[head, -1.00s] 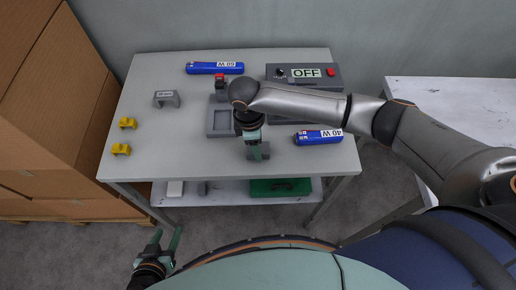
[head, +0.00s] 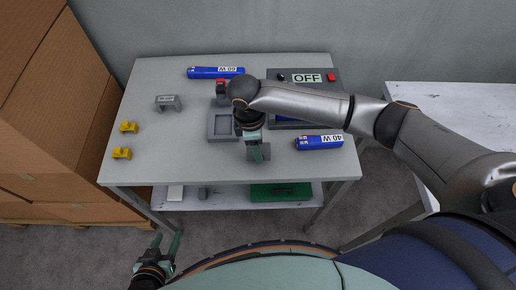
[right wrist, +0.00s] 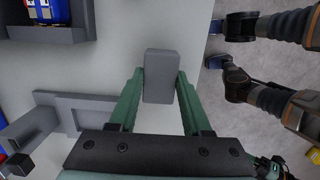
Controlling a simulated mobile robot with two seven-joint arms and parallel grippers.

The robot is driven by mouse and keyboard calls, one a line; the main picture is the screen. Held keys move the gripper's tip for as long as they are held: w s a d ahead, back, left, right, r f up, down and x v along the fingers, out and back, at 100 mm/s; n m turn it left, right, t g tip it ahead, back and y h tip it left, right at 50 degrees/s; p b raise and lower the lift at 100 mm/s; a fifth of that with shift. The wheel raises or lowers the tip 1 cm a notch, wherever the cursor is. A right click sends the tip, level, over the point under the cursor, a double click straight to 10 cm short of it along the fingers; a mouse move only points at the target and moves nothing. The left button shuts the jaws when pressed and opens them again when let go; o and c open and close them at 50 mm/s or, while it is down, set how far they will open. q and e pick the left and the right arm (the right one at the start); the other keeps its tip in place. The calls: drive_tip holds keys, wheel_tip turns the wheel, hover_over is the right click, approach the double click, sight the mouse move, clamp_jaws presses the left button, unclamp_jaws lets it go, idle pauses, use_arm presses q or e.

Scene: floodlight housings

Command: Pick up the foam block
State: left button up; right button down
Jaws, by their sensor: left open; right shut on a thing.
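The foam block (right wrist: 161,76) is a plain grey block between the two green fingers of my right gripper (right wrist: 161,80) in the right wrist view. The fingers are shut on its sides. In the head view my right gripper (head: 258,152) points down near the table's front edge, and only a bit of the grey block (head: 265,151) shows beside the fingers. I cannot tell if the block touches the table. My left gripper (head: 167,238) is open and empty, low in front of the table.
The table (head: 190,130) bears a grey fixture (head: 222,126), blue tubes marked 60 W (head: 215,72) and 40 W (head: 319,142), a box reading OFF (head: 307,78), a grey bracket (head: 167,103) and two yellow pieces (head: 122,153). Cartons (head: 50,110) stand at left.

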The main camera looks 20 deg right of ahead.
use_arm(q)
wheel_tip(320, 180, up, 2)
drive_tip(key=shift+r+p, duration=0.1)
drive_tip(key=shift+p, duration=0.9)
use_arm(e)
drive_tip(key=s+d+r, duration=0.1)
drive_tip(key=s+r, duration=1)
drive_tip(key=s, duration=0.3)
drive_tip(key=shift+d, duration=0.15)
